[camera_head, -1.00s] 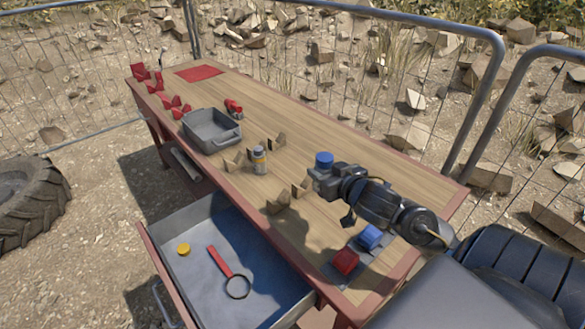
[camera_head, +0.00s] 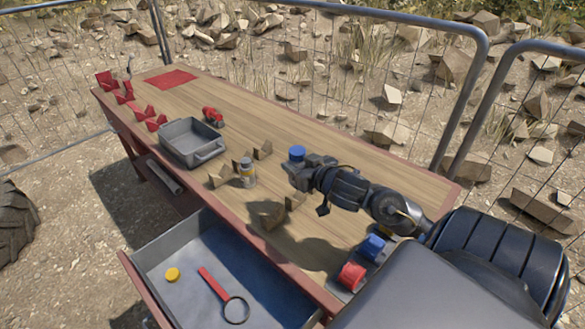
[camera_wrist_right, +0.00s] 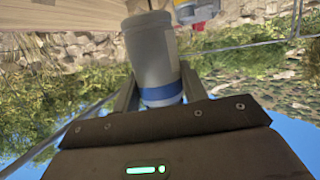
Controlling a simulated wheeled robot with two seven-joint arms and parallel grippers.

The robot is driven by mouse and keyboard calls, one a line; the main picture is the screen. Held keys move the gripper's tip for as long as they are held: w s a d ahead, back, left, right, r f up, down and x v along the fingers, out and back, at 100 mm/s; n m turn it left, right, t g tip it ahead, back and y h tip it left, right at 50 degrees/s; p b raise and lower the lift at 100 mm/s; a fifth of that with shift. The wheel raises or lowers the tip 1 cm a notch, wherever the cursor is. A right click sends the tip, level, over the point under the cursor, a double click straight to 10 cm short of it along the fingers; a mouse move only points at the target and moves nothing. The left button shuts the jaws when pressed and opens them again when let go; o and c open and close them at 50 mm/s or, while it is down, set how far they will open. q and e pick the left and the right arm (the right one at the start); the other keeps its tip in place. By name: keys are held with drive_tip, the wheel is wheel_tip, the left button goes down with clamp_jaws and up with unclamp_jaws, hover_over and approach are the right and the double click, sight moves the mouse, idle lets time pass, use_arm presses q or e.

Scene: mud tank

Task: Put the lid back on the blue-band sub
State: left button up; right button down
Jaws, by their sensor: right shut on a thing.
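My right gripper (camera_head: 297,170) is shut on a grey cylinder with a blue band, the blue-band sub. It shows upright in the head view with its blue top (camera_head: 297,152) above the fingers. In the right wrist view the sub (camera_wrist_right: 152,55) sits between both fingers, with its blue band (camera_wrist_right: 162,91) close to the palm. I cannot tell whether the blue top is a separate lid. A grey sub with a yellow band (camera_head: 248,173) stands on the bench between wooden blocks. A yellow disc, like a lid (camera_head: 172,274), lies in the open drawer. My left gripper is not in view.
The bench (camera_head: 345,165) holds a grey tub (camera_head: 180,156), a red object (camera_head: 212,116), wooden blocks (camera_head: 270,215), a red block (camera_head: 352,275) and a blue block (camera_head: 372,246). A red-handled magnifier (camera_head: 214,283) lies in the drawer (camera_head: 255,270).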

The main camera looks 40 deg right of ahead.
drive_tip(key=w+d+f, duration=0.6)
drive_tip(key=w+f, duration=0.2)
drive_tip(key=w, duration=0.1)
drive_tip(key=shift+d+b, duration=0.3)
drive_tip(key=shift+b, duration=0.15)
drive_tip(key=shift+s+f, duration=0.1)
drive_tip(key=shift+w+d+f, duration=0.2)
drive_tip(key=shift+w+f, duration=0.05)
drive_tip(key=shift+f, duration=1.55)
drive_tip(key=shift+f, duration=0.15)
drive_tip(key=c, duration=0.8)
unclamp_jaws()
drive_tip(key=shift+a, duration=0.1)
